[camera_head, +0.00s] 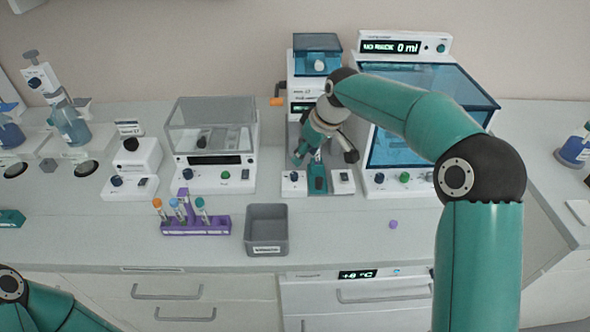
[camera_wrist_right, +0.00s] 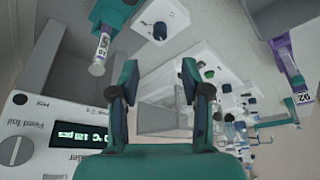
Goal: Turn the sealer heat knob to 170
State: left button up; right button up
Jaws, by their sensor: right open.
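The sealer (camera_head: 303,84) stands at the back centre of the bench in the head view, with a blue top and a small lit display. Its lower front is partly hidden by my right arm.
A large blue-lidded cabinet (camera_head: 440,78) stands close to the right of the sealer. A purple tube rack (camera_head: 195,228) and a grey bin (camera_head: 267,208) stand nearer the front. A purple cap (camera_head: 393,225) lies on clear bench at the right.

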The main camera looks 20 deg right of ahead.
aim_at(294, 174)
jog(key=p+x, duration=0.2)
jog(key=x, duration=0.8)
grip_shut()
